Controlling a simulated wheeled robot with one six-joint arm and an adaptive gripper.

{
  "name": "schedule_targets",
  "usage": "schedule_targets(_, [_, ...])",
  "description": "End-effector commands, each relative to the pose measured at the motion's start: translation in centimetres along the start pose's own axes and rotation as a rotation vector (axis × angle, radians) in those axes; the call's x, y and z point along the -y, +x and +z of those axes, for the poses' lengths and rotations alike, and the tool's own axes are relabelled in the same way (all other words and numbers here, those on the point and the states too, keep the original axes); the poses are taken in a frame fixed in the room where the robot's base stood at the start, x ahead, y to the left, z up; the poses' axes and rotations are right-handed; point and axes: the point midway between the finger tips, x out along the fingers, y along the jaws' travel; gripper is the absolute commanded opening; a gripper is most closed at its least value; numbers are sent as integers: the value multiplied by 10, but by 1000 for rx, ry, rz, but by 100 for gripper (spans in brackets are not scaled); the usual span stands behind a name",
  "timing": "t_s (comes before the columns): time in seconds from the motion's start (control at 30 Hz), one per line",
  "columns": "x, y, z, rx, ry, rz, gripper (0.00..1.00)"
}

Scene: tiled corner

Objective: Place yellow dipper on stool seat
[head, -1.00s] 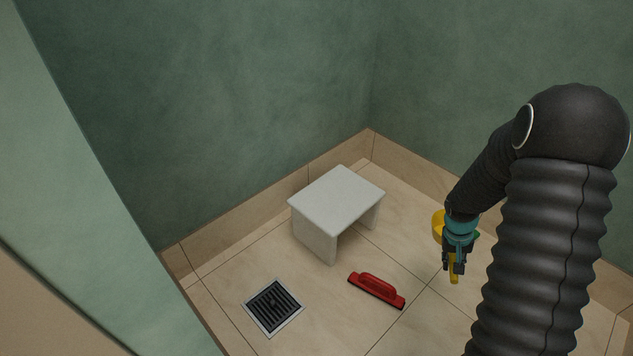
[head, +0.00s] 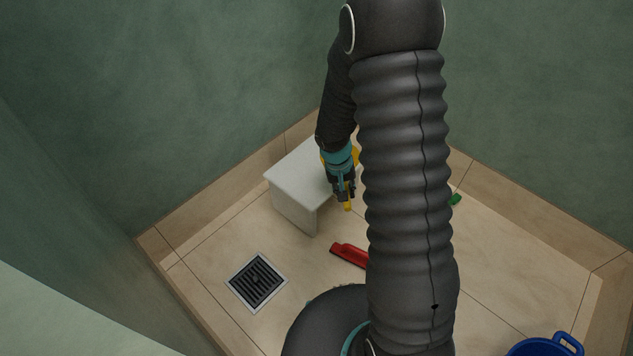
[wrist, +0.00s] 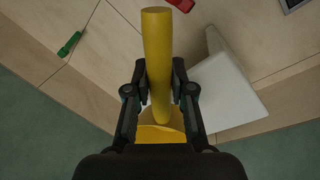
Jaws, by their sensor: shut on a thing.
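The yellow dipper (wrist: 157,55) is in my gripper (wrist: 160,82), its handle clasped between the two fingers in the wrist view. Part of its yellow cup shows below the fingers there. In the head view my gripper (head: 343,193) hangs in front of the right part of the white stool (head: 290,180), with bits of the dipper (head: 348,206) showing around it. The stool seat (head: 300,165) is bare where it shows; my arm hides its right side. In the wrist view the stool (wrist: 228,90) lies right of the dipper. I cannot tell the height above the seat.
A red brush-like tool (head: 348,255) lies on the floor before the stool, partly behind my arm. A floor drain (head: 256,282) is at left. A green object (head: 455,199) lies right, and a blue tub (head: 545,346) stands at lower right. Walls close the corner behind the stool.

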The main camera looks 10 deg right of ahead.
Motion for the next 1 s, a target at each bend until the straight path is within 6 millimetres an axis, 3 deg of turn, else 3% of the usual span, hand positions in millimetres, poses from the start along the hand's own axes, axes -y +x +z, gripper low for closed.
schedule_targets(0.2, [40, 20, -28, -1, -5, 0, 0])
schedule_targets(0.4, [67, 34, -49, 0, 0, 0, 0])
schedule_targets(0.67, [78, 43, -56, 1, 3, 0, 0])
schedule_targets(1.0, [84, 79, -56, 0, 3, 0, 0])
